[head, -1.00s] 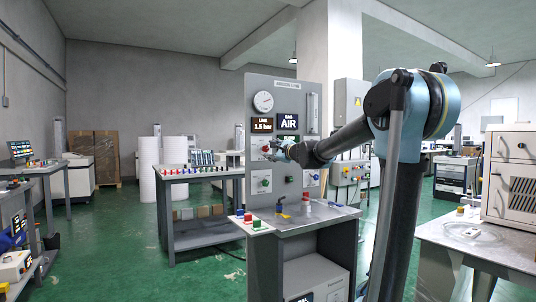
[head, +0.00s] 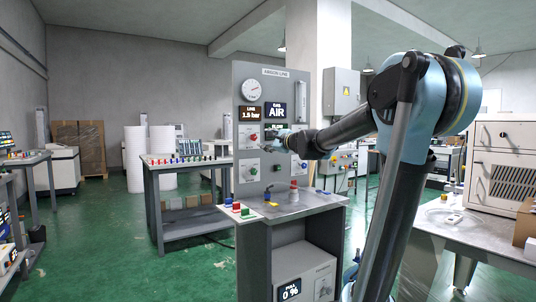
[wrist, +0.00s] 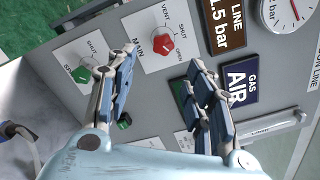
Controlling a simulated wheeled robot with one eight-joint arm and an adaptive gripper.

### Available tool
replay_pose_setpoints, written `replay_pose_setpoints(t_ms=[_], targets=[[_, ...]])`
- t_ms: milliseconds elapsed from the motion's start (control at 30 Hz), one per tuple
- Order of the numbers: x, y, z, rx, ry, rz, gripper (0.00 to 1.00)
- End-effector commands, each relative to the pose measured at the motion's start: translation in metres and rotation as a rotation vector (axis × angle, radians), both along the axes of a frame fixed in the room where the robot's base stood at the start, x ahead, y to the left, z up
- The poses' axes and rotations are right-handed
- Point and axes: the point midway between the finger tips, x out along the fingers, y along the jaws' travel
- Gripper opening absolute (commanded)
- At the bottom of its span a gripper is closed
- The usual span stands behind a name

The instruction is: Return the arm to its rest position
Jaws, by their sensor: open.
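My arm reaches left across the head view to a grey gas panel (head: 282,185). My gripper (head: 268,140) is open in front of the panel, just right of a red knob (head: 253,137). In the wrist view my gripper's two blue fingers (wrist: 162,62) stand apart with nothing between them. The red MAIN knob (wrist: 164,50) shows between and beyond the fingertips, apart from them as far as I can tell. A green knob (wrist: 80,74) shows left of the left finger.
The panel's bench (head: 290,209) bears small coloured parts and a red-topped fitting. A workbench (head: 455,228) with a white cabinet (head: 508,172) stands close on the right. Another table (head: 190,166) stands behind left. Green floor is open at left.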

Motion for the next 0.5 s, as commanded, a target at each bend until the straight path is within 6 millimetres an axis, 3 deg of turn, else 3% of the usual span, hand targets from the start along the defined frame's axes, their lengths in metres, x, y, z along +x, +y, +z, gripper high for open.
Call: replay_pose_setpoints(t_ms=[133, 233, 500], targets=[[-0.025, 0.0, -0.016, -0.11, -0.03, 0.042, 0.48], [-0.059, 0.0, -0.042, -0.268, -0.067, 0.105, 0.48], [-0.167, -0.019, -0.154, -0.776, -0.125, 0.337, 0.48]])
